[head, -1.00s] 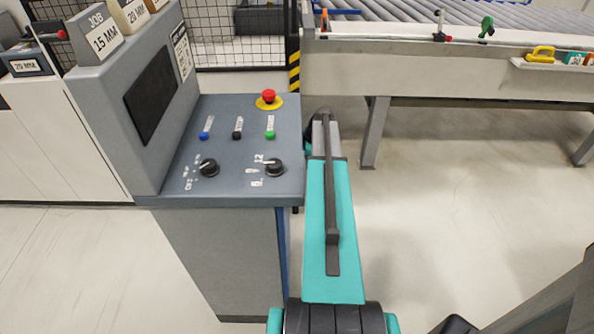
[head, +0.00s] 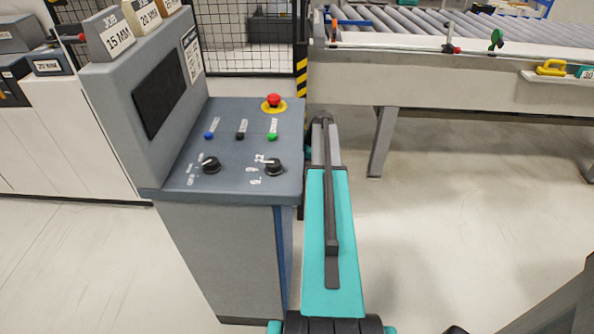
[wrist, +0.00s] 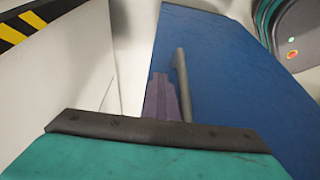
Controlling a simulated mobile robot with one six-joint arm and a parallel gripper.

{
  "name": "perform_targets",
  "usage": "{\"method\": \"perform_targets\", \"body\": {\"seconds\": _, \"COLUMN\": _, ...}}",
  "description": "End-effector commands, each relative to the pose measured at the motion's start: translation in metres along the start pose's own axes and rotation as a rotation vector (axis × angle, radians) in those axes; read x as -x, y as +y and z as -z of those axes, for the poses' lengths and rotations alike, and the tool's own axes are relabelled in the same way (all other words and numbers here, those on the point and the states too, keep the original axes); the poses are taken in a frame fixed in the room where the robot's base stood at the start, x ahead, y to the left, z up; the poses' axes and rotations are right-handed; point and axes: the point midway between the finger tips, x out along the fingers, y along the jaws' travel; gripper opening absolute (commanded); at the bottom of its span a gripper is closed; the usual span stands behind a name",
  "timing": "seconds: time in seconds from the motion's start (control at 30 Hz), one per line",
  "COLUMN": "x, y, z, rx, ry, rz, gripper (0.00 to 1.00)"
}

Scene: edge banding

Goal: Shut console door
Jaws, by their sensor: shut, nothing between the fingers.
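The grey console (head: 215,250) stands left of my arm in the head view. A narrow blue strip (head: 282,250) shows along its right edge, seen nearly edge-on. In the wrist view a large blue panel (wrist: 230,85), which looks like the console door, fills the middle and right. A grey upright bar handle (wrist: 181,80) stands on it. My gripper (wrist: 160,85) is shut and empty, just left of the bar; I cannot tell whether they touch. In the head view my arm reaches forward along the console's right side, and my gripper's tip is not clear there.
The console top carries a red emergency button (head: 273,101) and two black knobs (head: 210,164). A roller conveyor (head: 450,80) stands behind to the right. A black mesh fence (head: 245,45) is at the back. The floor right of my arm is clear.

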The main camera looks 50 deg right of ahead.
Motion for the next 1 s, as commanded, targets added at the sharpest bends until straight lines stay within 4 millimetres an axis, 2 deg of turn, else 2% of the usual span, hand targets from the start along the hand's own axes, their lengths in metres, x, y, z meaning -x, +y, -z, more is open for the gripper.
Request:
{"method": "perform_targets", "body": {"seconds": 0.03, "x": -0.003, "y": -0.001, "z": 0.007, "rx": 0.006, "ry": 0.016, "rz": 0.006, "gripper": 0.0}}
{"method": "perform_targets", "body": {"seconds": 0.17, "x": -0.001, "y": 0.0, "z": 0.0, "rx": 0.008, "ry": 0.014, "rz": 0.006, "gripper": 0.0}}
{"method": "perform_targets", "body": {"seconds": 0.4, "x": 0.01, "y": 0.006, "z": -0.028, "rx": 0.003, "ry": 0.003, "rz": 0.002, "gripper": 0.0}}
{"method": "perform_targets", "body": {"seconds": 1.0, "x": 0.09, "y": 0.004, "z": -0.028, "rx": 0.003, "ry": 0.001, "rz": 0.0, "gripper": 0.0}}
